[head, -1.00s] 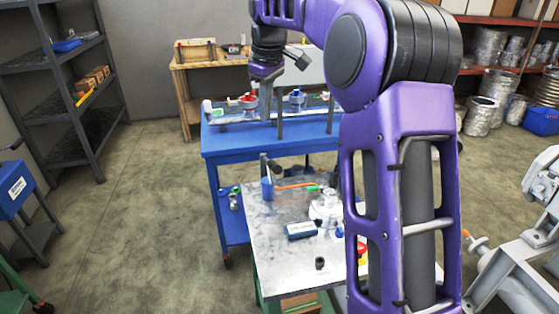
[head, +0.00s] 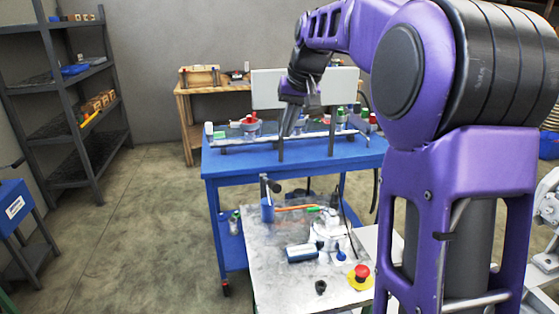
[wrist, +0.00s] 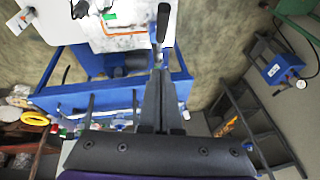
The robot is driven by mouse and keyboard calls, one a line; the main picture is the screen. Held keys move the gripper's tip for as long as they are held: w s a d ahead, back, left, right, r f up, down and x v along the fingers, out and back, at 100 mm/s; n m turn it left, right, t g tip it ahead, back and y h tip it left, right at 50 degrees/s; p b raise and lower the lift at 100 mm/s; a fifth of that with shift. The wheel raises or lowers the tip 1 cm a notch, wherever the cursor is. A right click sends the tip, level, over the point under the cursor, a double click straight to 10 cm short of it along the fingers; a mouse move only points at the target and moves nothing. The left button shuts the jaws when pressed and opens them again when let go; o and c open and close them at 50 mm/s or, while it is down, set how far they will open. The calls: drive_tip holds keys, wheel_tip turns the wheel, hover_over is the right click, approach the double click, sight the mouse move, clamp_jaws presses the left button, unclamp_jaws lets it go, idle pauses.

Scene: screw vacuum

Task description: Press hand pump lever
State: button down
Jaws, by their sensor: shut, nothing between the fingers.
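The hand pump (head: 267,212) has a small blue body and stands at the back left of the grey metal table. Its lever (head: 264,188) stands upright with a dark handle at the top. In the wrist view the black lever handle (wrist: 162,22) shows just beyond my fingertips, looking close to them; I cannot tell whether they touch. My gripper (wrist: 158,72) is shut and empty, its fingers together. In the head view my gripper (head: 289,130) hangs pointing down, above and slightly right of the lever in the picture.
The metal table (head: 262,262) also holds a blue-and-white block (head: 301,252), a red button on yellow (head: 361,273), a black cap (head: 320,287) and an orange tube (head: 295,208). Behind it stands a blue workbench (head: 225,165) with fittings.

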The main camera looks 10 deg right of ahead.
drive_tip(key=b, duration=0.2)
hover_over(273, 181)
drive_tip(key=d, duration=0.2)
wheel_tip(273, 181, down, 9)
drive_tip(key=f, duration=0.1)
drive_tip(key=s+a+f, duration=0.1)
drive_tip(key=f, duration=0.1)
drive_tip(key=shift+s+a+f, duration=0.15)
drive_tip(key=shift+f, duration=0.2)
